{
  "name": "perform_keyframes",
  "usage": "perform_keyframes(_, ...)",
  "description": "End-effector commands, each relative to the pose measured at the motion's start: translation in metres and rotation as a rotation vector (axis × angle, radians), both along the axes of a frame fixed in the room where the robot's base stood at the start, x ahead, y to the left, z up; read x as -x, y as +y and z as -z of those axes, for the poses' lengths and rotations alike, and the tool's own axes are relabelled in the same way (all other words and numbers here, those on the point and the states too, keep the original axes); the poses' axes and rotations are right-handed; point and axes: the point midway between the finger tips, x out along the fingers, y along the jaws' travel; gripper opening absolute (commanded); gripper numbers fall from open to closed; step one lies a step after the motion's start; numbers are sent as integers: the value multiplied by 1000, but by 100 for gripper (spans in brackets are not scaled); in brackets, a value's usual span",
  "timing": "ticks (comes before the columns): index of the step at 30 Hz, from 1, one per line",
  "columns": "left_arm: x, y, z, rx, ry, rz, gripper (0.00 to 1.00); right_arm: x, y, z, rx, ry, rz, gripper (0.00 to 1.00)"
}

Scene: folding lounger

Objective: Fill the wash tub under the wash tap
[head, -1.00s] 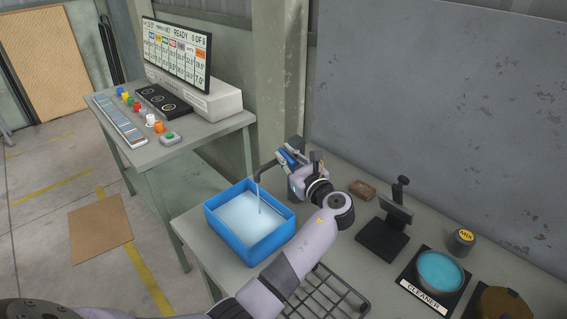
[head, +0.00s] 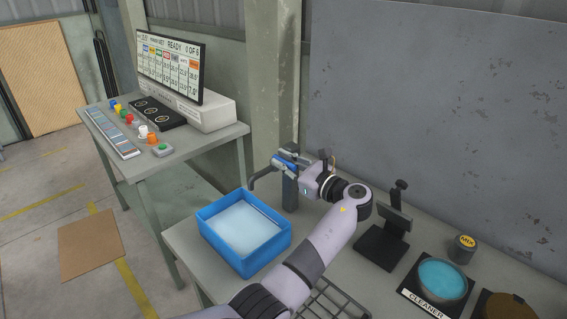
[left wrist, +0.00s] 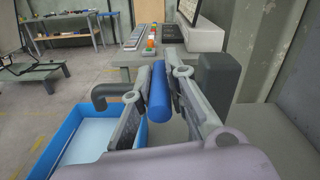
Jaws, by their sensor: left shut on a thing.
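The blue wash tub (head: 222,246) stands on the bench under the wash tap (head: 264,178) and holds pale water (head: 243,226). No stream shows from the dark, bent spout, which also shows in the left wrist view (left wrist: 105,92). My left gripper (head: 286,163) is at the top of the tap, above the tub's far right corner. In the left wrist view its fingers are shut on the tap's blue handle (left wrist: 159,92). The fingers partly hide the handle in the head view. My right gripper is not in view.
A wire rack (head: 335,303) lies right of the tub, partly behind my left arm. A dark stand (head: 385,243), a cleaner bowl (head: 442,279) and a MIX button (head: 464,247) are further right. A side table with a screen (head: 170,65) stands at left.

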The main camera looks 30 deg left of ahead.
Motion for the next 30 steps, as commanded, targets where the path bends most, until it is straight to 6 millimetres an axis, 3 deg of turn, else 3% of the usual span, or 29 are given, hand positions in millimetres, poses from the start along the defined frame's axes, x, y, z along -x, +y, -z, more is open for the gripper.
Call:
perform_keyframes(10,0,0,-1,0,-1,2,35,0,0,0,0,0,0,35)
perform_keyframes(19,0,-2,0,0,0,2,35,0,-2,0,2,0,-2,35)
perform_keyframes(30,17,-53,0,2,-1,3,35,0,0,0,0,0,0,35)
